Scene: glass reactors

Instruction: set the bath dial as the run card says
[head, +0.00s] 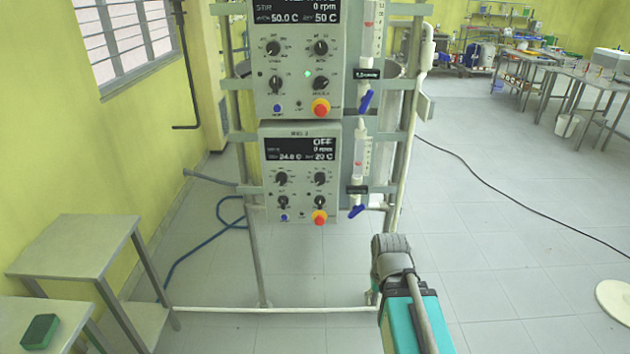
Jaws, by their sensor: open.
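Two grey control boxes hang on a steel frame, one above the other. The upper box (296,70) has a display reading 50.0 C and 50 C with 0 rpm, and a lit green lamp (307,73). The lower box (301,190) has a display (303,149) reading OFF, 0 rpm, about 24.8 C and 20 C. Each box has several black dials, such as the lower box's upper right dial (320,178) and upper left dial (281,178). Dial labels are too small to read. I see no readable run card.
Blue-handled valves (356,211) hang right of the boxes.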

